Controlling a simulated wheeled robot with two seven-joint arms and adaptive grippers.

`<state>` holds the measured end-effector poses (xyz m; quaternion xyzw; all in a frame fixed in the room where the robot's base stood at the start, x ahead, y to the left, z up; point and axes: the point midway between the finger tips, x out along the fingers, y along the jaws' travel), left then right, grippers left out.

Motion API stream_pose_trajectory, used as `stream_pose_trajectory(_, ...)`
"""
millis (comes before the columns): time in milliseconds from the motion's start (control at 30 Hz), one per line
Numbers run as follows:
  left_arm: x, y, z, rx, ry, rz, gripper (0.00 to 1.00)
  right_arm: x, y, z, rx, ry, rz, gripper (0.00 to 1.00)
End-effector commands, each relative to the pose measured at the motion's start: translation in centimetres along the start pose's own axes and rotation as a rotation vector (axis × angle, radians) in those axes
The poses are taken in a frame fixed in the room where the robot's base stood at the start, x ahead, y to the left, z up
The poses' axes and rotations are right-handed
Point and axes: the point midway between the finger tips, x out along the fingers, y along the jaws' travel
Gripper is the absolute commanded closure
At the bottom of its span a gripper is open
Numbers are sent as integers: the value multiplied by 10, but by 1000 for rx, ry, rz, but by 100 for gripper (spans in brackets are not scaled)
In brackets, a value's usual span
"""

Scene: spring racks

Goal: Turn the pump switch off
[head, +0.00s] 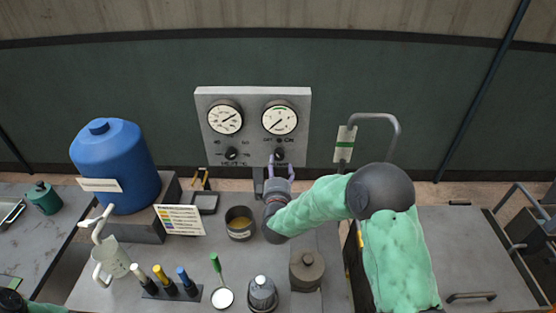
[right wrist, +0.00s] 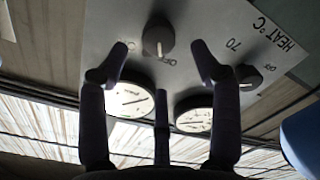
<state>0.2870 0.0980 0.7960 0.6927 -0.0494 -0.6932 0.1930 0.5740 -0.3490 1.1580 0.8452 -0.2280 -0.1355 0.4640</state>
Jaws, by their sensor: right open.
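The grey control panel (head: 252,140) stands at the back with two dark knobs below two round gauges. The right knob (head: 278,153), with ON and OFF lettering by it, appears to be the pump switch. My right gripper (head: 281,167) is open and empty just in front of and below it. In the right wrist view, turned upside down, the knob (right wrist: 158,40) shows between the spread fingertips (right wrist: 163,52), apart from both. Its white mark points down in that picture, near the OFF lettering. My left gripper is not in view.
The heat knob (head: 231,154) is left of the switch. A blue barrel (head: 113,165), a brown pot (head: 239,224), a lidded pot (head: 306,268) and a marker rack (head: 172,291) stand on the bench. A metal pipe (head: 388,118) rises right of the panel.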

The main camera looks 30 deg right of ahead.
Motion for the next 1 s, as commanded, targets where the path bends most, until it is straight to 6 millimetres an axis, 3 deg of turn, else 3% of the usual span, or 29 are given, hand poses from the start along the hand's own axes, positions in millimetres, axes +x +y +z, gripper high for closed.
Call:
stream_pose_trajectory(100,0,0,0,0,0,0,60,-22,0,-1,0,2,0,36)
stream_pose_trajectory(333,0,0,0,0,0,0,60,-45,0,-1,0,2,1,36)
stream_pose_trajectory(1000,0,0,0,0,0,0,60,-48,0,-1,0,2,1,36)
